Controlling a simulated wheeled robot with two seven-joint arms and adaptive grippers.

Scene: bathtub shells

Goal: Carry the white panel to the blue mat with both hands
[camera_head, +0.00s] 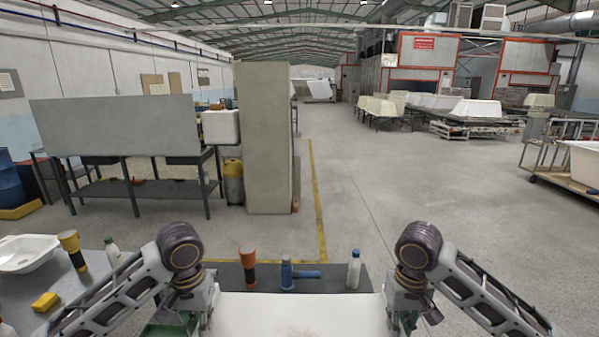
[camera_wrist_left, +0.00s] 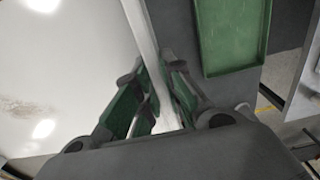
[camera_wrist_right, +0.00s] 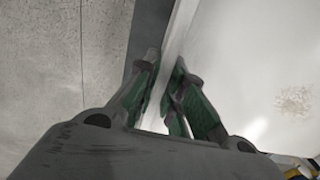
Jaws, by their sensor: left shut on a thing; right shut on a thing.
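The white panel (camera_head: 296,315) lies between my two hands at the bottom of the head view, with a faint brownish patch on its face. It also shows in the left wrist view (camera_wrist_left: 62,75) and the right wrist view (camera_wrist_right: 262,60). My left gripper (camera_wrist_left: 155,90) is shut on the panel's left edge. My right gripper (camera_wrist_right: 167,85) is shut on its right edge. In the head view the fingers of both hands are mostly hidden by my wrists. I cannot make out a blue mat in any view.
A dark table (camera_head: 318,277) lies beyond the panel, with an orange-black flashlight (camera_head: 248,270), a blue hammer (camera_head: 290,274) and a white bottle (camera_head: 354,268) on it. A green tray (camera_wrist_left: 230,35) is beside my left gripper. A white basin (camera_head: 28,252) is at left. Open floor lies right.

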